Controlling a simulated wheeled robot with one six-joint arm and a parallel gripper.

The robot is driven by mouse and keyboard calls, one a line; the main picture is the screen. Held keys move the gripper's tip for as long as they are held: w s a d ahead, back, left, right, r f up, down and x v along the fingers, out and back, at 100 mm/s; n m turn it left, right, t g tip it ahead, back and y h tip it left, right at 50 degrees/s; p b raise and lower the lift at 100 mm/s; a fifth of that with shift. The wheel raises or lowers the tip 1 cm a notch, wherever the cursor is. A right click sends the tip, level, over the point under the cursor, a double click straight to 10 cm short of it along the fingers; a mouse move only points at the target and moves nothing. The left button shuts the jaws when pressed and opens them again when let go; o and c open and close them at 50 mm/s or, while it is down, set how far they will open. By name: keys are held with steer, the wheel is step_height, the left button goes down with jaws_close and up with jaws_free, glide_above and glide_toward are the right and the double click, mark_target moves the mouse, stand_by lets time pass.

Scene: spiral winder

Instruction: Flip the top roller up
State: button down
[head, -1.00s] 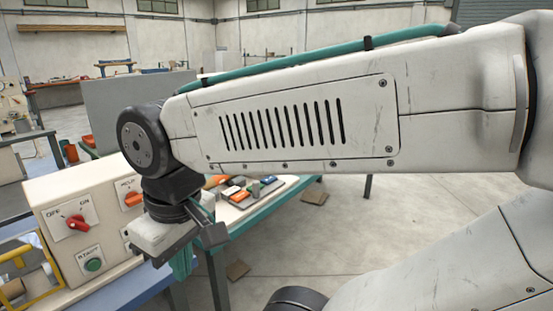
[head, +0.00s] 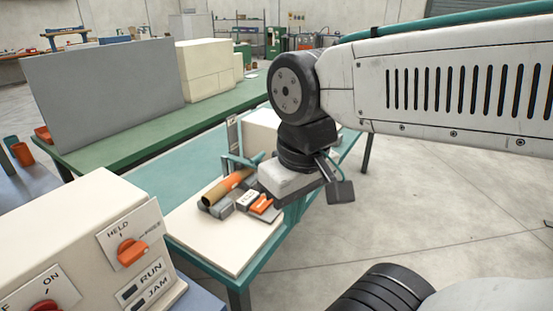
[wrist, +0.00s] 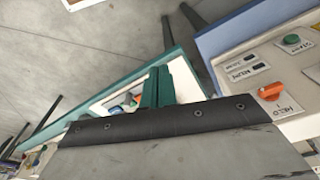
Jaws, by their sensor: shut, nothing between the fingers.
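In the head view, a small assembly of grey blocks (head: 222,206) with an orange-brown tube (head: 228,187) lying aslant on it sits on a cream board (head: 223,243). A teal bracket stands behind the tube. I cannot tell which part is the top roller. My gripper (head: 293,214) hangs just right of the assembly, partly in front of it, and its fingertips are hard to make out there. In the wrist view my gripper's teal fingers (wrist: 158,84) are together and empty, with the cream board and small coloured parts beyond them.
A cream control box (head: 75,245) with HELD, RUN and JAM labels stands at the front left. The board lies on a teal-edged table (head: 160,175). A grey panel (head: 105,95) and cream boxes (head: 208,70) stand behind. Floor at the right is clear.

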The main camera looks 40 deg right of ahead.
steer(key=w+d+f+m+t+y, duration=0.1)
steer(key=w+f+m+y, duration=0.1)
steer(key=w+m+y, duration=0.55)
steer(key=w+d+f+m+t+y, duration=0.1)
steer(key=w+f+m+t+y, duration=0.2)
steer(key=w+m, duration=0.6)
steer(key=w+d+f+m+t+h, duration=0.1)
steer(key=w+d+f+m+t, duration=0.2)
steer(key=d+m, duration=0.2)
steer(key=w+d+f+m+t+h, duration=0.2)
steer(key=d+m, duration=0.3)
steer(key=d, duration=0.6)
steer(key=w+d+f+m+t+h, duration=0.2)
steer(key=w+d+f+m+t, duration=0.2)
steer(key=d, duration=0.4)
steer(key=shift+w+f+m+t, duration=0.15)
steer(key=shift+f+m+t, duration=0.15)
steer(key=shift+m+t, duration=0.35)
steer(key=shift+w+a, duration=0.1)
